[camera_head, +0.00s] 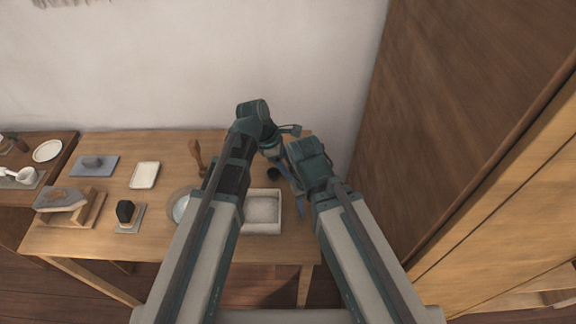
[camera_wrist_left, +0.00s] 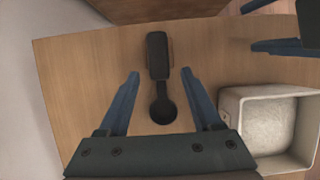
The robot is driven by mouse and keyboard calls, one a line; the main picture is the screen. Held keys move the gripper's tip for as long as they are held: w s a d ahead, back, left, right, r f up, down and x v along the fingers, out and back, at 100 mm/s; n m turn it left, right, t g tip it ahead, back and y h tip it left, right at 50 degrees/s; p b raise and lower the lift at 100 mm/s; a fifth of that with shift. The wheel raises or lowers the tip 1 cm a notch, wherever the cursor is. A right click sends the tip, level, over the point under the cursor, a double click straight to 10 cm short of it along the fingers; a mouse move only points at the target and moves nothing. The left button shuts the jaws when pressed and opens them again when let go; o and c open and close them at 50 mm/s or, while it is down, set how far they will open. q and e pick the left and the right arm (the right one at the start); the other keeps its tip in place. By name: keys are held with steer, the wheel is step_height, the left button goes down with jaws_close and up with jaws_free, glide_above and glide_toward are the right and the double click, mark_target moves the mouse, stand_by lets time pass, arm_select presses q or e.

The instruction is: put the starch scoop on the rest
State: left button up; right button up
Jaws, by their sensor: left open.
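The dark starch scoop lies on the table below my left gripper. In the left wrist view its handle (camera_wrist_left: 157,55) and round bowl (camera_wrist_left: 163,109) show between and beyond the fingers. Only its dark round end (camera_head: 274,174) shows in the head view. My left gripper (camera_wrist_left: 160,76) is open, with one finger on each side of the scoop and nothing held; it also shows in the head view (camera_head: 276,156). A brown wooden edge (camera_wrist_left: 171,50) shows beside the handle; I cannot tell whether it is the rest. My right gripper (camera_wrist_left: 274,27) looks open and empty near the white tray.
The white square tray (camera_head: 262,228) stands at the table's front, close to both arms. A bowl (camera_head: 181,208) and a wooden tool (camera_head: 196,153) stand to its left. A black block (camera_head: 125,211) and wooden stand (camera_head: 90,212) are farther left. A tall wooden cabinet (camera_head: 460,110) borders the right.

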arm_select(q)
steer(key=p+v, duration=1.2)
steer(key=v, duration=0.1)
steer(key=shift+a+r, duration=0.15)
steer(key=shift+r, duration=0.15)
steer(key=s+f+m+y, duration=0.1)
steer(key=s+m+y, duration=0.4)
steer(key=s+m, duration=0.8)
steer(key=m, duration=0.8)
steer(key=shift+a+f+m+y, duration=0.3)
steer(key=shift+a+m+y, duration=0.1)
